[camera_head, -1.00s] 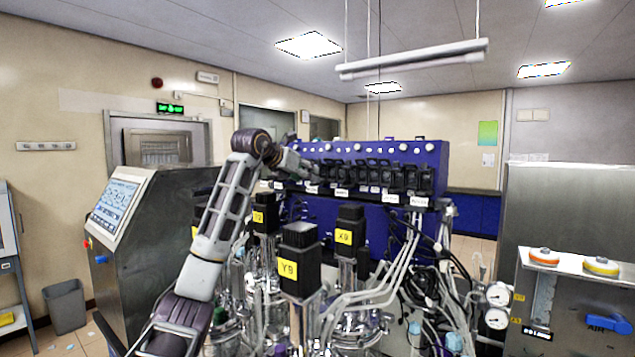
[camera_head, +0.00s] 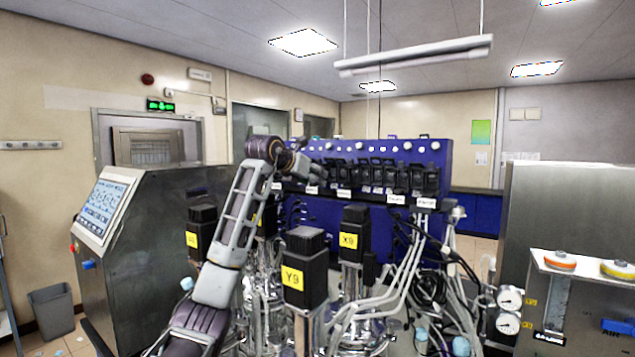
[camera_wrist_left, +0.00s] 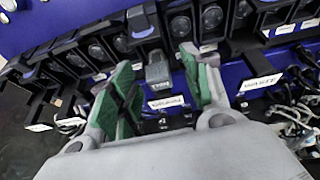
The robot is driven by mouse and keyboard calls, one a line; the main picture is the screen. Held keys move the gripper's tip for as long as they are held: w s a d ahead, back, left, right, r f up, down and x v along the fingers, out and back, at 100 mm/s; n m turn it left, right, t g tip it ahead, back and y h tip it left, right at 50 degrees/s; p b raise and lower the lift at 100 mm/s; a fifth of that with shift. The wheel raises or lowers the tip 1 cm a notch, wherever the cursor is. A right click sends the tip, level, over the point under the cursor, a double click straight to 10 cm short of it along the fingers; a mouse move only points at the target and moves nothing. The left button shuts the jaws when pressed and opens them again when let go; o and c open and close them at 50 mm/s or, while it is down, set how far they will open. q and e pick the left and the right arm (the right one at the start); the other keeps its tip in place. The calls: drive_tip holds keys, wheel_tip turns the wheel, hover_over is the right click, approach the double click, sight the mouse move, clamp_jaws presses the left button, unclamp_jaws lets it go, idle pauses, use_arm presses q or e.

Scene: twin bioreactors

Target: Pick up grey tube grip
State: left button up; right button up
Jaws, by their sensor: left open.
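In the left wrist view a small grey block (camera_wrist_left: 158,70), which looks like the grey tube grip, sits at the row of black pump heads, above a white label. My left gripper (camera_wrist_left: 160,82) is open, its green-padded fingers on either side of this block with gaps visible. I cannot tell how far short of the block the fingertips are in depth. In the head view my left gripper (camera_head: 298,166) is at the left end of the blue pump cabinet (camera_head: 345,215); the grip cannot be made out there. My right gripper is not in view.
Black pump heads (camera_head: 385,175) line the cabinet front. Below stand black motor blocks, one marked Y9 (camera_head: 305,258) and one X9 (camera_head: 353,230), among glass vessels and pale tubes. A steel console with a screen (camera_head: 104,208) is at left. Pressure gauges (camera_head: 508,298) are at right.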

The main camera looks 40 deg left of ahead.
use_arm(q)
drive_tip(key=shift+w+a+f, duration=0.1)
drive_tip(key=shift+a+f, duration=0.05)
drive_tip(key=shift+a, duration=0.05)
drive_tip(key=c, duration=0.9)
drive_tip(key=shift+d, duration=0.1)
drive_tip(key=shift+c, duration=0.7)
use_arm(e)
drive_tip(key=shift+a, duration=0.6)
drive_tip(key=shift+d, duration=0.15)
use_arm(q)
drive_tip(key=shift+r, duration=0.4)
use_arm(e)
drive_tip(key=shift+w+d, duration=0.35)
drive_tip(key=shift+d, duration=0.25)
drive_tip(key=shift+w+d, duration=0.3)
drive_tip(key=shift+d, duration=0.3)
